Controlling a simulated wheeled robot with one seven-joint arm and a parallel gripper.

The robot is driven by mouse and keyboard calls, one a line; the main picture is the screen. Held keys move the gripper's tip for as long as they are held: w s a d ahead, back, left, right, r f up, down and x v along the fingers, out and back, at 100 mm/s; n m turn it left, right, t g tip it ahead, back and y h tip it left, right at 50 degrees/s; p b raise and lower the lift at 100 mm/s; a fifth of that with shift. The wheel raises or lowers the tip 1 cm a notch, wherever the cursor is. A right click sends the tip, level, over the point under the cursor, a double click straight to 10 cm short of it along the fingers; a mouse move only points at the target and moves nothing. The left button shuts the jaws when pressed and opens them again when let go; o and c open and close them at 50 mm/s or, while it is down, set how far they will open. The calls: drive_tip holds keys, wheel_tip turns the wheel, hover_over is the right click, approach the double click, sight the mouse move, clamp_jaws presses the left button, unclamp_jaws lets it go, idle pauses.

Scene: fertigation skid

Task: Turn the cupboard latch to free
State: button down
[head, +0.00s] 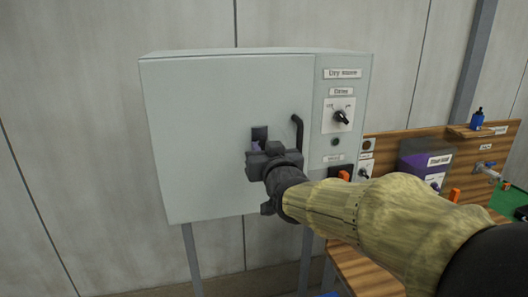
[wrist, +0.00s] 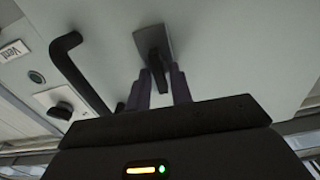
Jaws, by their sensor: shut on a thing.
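The cupboard (head: 200,130) is a pale grey box on legs, and its door is shut. The latch is a dark lever on a dark plate (head: 260,133) on the door, left of the black door handle (head: 297,132). In the wrist view the latch lever (wrist: 153,62) stands out from its plate, between the two purple-grey fingers of my gripper (wrist: 158,88). My gripper is shut on the lever. In the head view my gripper (head: 256,148) covers most of the latch, so its angle is hard to tell there.
Right of the door, a panel carries a drying-store label (head: 342,73) and a black rotary knob (head: 341,118). The door handle (wrist: 80,70) stands close beside my gripper. A wooden board (head: 400,150) with a purple box (head: 425,160) and a tap (head: 486,170) is further right.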

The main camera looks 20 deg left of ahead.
drive_tip(key=shift+f+b, duration=0.15)
drive_tip(key=shift+b, duration=0.15)
drive_tip(key=m+b, duration=0.6)
drive_tip(key=m, duration=0.2)
drive_tip(key=m+b, duration=0.6)
drive_tip(key=m, duration=0.3)
drive_tip(key=shift+w+d+f+b, duration=0.1)
drive_tip(key=shift+d+f+b, duration=0.1)
drive_tip(key=shift+b, duration=0.2)
drive_tip(key=shift+m, duration=0.3)
drive_tip(key=c, duration=1.5)
unclamp_jaws()
